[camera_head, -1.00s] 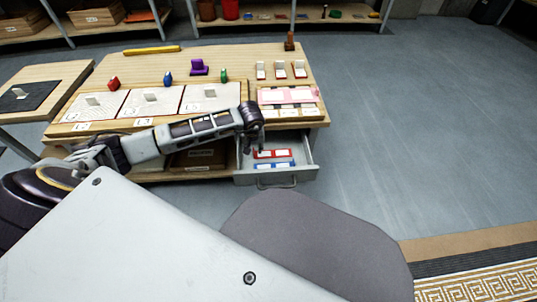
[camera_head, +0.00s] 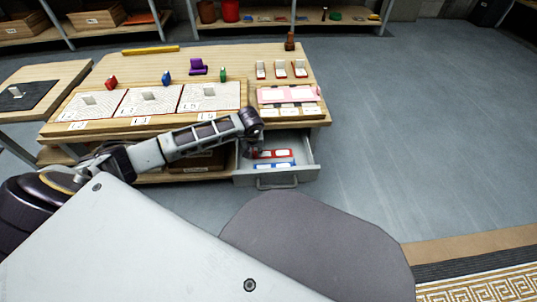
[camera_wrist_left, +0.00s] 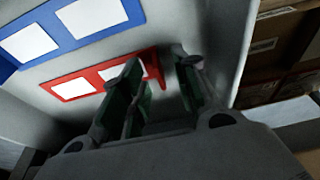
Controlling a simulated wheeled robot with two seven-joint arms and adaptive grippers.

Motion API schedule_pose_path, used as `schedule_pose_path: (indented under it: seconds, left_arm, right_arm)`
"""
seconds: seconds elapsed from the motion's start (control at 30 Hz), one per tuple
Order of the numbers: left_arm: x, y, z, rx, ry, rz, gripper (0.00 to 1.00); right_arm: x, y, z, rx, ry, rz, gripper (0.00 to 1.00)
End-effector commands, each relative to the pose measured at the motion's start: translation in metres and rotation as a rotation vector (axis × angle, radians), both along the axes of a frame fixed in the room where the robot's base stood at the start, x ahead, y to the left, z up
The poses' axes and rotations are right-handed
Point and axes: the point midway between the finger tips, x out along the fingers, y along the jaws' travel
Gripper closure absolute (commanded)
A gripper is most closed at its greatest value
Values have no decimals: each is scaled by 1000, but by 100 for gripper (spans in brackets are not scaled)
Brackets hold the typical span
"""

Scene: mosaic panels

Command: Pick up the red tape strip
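The red tape strip (camera_head: 272,153), with white label patches, lies in the open grey drawer (camera_head: 277,181). It also shows in the left wrist view (camera_wrist_left: 90,82). My left gripper (camera_head: 254,152) reaches down into the drawer at the strip's left end in the head view. In the left wrist view the two fingers (camera_wrist_left: 165,82) stand apart, one on each side of the strip's end. The gripper is open; I cannot tell whether a finger touches the strip. The near finger hides part of it. My right gripper is not in view.
A blue strip (camera_head: 275,165) lies beside the red one in the drawer. The drawer walls stand close around the gripper. Above is the wooden table (camera_head: 235,62) with mosaic panels (camera_head: 150,100), small coloured objects and a pink tray (camera_head: 288,95). The floor to the right is clear.

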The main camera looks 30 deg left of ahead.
Motion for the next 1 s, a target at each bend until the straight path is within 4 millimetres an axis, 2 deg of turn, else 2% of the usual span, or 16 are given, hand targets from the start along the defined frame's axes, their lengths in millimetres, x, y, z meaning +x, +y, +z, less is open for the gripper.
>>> schedule_pose_path:
  seconds: [0.2,0.47,1.0]
  left_arm:
    - [0,0,0,0,0,0,70]
    - [0,0,0,0,0,0,100]
    - [0,0,5,0,0,0,100]
  right_arm:
    - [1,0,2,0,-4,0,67]
    - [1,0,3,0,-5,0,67]
    - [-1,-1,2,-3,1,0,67]
